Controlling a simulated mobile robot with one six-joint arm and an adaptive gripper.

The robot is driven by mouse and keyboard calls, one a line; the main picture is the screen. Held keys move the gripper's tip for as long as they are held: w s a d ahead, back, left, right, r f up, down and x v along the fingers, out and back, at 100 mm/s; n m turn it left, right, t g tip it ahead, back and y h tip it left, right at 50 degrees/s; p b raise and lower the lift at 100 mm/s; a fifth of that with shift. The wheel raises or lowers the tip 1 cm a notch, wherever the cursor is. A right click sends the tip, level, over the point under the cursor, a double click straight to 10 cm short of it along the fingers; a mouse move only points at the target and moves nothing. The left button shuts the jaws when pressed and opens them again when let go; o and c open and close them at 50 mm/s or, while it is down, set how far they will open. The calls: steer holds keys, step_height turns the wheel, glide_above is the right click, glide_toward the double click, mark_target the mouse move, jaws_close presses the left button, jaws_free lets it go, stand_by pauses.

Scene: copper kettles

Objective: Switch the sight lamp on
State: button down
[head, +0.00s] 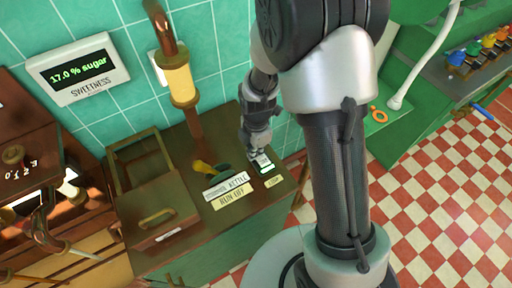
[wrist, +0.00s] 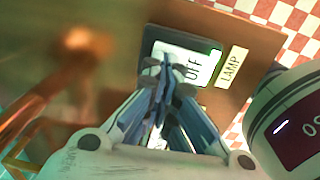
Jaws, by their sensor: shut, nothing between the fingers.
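The lamp switch (head: 266,168) is a pale rocker plate on the wooden bench top, beside a small cream label (head: 274,181). In the wrist view, the switch (wrist: 203,72) reads OFF and the label (wrist: 232,66) reads LAMP. My gripper (head: 259,157) points down at the switch from above. In the wrist view, the fingertips of my gripper (wrist: 168,64) are together and empty, over the left part of the switch plate, covering some of it. I cannot tell whether they touch it. A glowing amber sight glass (head: 181,82) sits on the copper pipe at the wall.
A wooden box (head: 137,165) stands further left. A display (head: 78,67) reads 17.0 % sugar. Checkered floor (head: 440,180) lies open at right.

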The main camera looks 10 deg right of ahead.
steer(key=shift+w+g+p, duration=0.1)
steer(key=shift+g+p, duration=0.4)
steer(key=shift+p, duration=0.1)
steer(key=shift+f, duration=0.3)
steer(key=shift+s, duration=0.25)
steer(key=shift+s+d+r, duration=0.1)
steer(key=shift+s+r, duration=0.05)
steer(key=shift+s, duration=0.35)
steer(key=w+r+p, duration=0.3)
steer(key=r+p, duration=0.2)
steer(key=r, duration=0.9)
steer(key=shift+a+p, duration=0.3)
steer(key=shift+a, duration=0.1)
steer(key=shift+r, duration=0.15)
